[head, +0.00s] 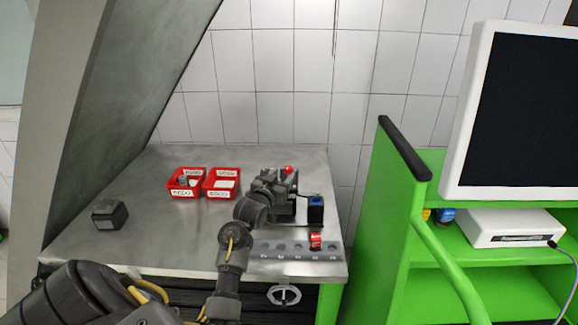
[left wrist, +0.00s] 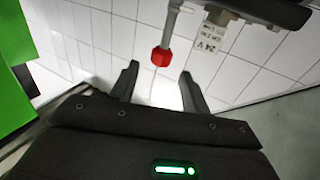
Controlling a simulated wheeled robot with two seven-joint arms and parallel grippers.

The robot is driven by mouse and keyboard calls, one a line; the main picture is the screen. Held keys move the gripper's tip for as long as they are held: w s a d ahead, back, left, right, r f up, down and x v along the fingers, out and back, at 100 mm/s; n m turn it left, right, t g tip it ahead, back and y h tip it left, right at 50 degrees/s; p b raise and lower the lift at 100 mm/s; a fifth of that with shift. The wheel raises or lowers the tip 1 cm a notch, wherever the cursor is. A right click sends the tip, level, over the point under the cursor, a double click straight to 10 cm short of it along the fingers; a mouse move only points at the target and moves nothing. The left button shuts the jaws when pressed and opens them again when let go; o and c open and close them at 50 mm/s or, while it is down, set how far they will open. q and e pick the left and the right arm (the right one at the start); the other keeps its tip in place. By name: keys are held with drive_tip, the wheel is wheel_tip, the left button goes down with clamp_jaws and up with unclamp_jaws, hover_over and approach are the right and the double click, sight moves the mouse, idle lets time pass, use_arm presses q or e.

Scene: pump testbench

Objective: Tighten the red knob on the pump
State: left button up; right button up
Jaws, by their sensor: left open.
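The red knob (head: 289,169) shows as a small red spot at the far end of my left gripper (head: 277,182) above the steel bench. In the left wrist view the red knob (left wrist: 161,57) sits on the end of a grey stem, beside a "24 V" label. There my left gripper (left wrist: 160,80) is open, with one finger on either side of the line to the knob. The knob is just beyond the fingertips, and no contact shows. Most of the pump is hidden behind my left gripper in the head view. My right gripper is out of view.
Two red bins (head: 186,183) stand left of my gripper. A black box with a blue top (head: 316,209) and a red can-like item (head: 316,241) are on the right. A dark block (head: 110,213) sits left. A green cart (head: 395,230) stands beside the bench (head: 160,235).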

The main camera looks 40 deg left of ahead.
sight(287, 170)
use_arm(q)
drive_tip(key=shift+p+x, duration=0.6)
drive_tip(key=shift+x, duration=2.2)
drive_tip(key=shift+c, duration=0.2)
drive_tip(key=c, duration=0.9)
